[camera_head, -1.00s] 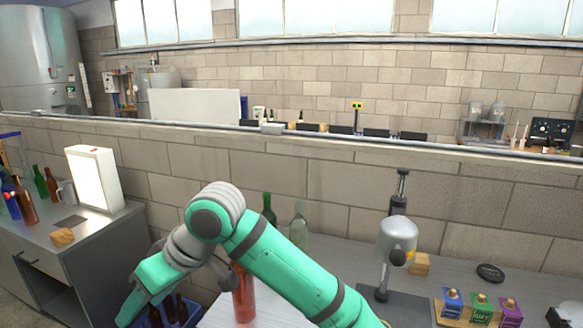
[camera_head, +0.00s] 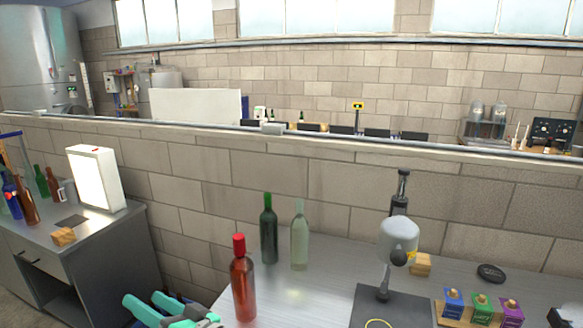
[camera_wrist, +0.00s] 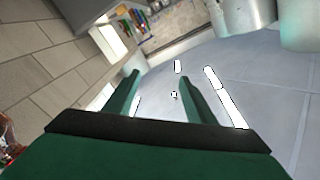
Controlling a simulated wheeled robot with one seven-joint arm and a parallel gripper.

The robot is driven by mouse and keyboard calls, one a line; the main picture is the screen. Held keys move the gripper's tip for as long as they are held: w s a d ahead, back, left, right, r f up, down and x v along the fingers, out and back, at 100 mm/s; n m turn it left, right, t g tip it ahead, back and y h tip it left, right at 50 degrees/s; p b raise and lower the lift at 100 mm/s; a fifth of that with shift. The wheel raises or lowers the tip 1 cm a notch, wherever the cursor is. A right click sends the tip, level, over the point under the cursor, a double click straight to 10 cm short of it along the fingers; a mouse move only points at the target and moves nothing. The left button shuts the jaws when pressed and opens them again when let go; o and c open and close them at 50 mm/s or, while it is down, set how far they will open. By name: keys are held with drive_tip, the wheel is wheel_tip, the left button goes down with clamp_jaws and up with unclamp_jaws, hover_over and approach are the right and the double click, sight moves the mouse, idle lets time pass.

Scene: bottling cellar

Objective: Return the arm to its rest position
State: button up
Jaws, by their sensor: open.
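My gripper (camera_wrist: 160,98) is open in the wrist view, with its two dark green fingers apart and nothing between them. The wrist view is tilted and shows floor, counters and bottles beyond the fingers. In the head view, only a teal and grey part of my arm shows at the bottom edge, left of the bench. A red-capped bottle of reddish liquid (camera_head: 243,285) stands upright on the bench (camera_head: 320,283), apart from my arm. A dark green bottle (camera_head: 268,235) and a pale clear-green bottle (camera_head: 299,240) stand behind it.
A grey bench-top press (camera_head: 397,240) stands on the right, beside a wooden block (camera_head: 420,264) and a wooden tray (camera_head: 446,316) of coloured boxes. A left counter (camera_head: 85,235) bears a lit panel (camera_head: 95,178) and several bottles. A block wall (camera_head: 340,190) runs behind the bench.

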drive_tip(key=s+d+f+m+t+h, duration=0.5)
drive_tip(key=d+f, duration=0.3)
drive_tip(key=f, duration=0.3)
drive_tip(key=s+d+f+m+t+h, duration=0.3)
drive_tip(key=s+d+f+m+h, duration=0.25)
drive_tip(key=d+f, duration=0.4)
drive_tip(key=s+d+f+n+h, duration=0.1)
drive_tip(key=s+d, duration=0.3)
drive_tip(key=s, duration=0.5)
drive_tip(key=s+d+f+n+h, duration=0.2)
drive_tip(key=s+d+f+h, duration=0.1)
drive_tip(key=s, duration=0.5)
drive_tip(key=s+d+f+n+g+h, duration=0.1)
drive_tip(key=s+d+n+h, duration=0.1)
drive_tip(key=s+d, duration=0.4)
drive_tip(key=s, duration=0.3)
drive_tip(key=shift+s+f, duration=0.3)
drive_tip(key=shift+f, duration=0.1)
drive_tip(key=shift+a, duration=0.1)
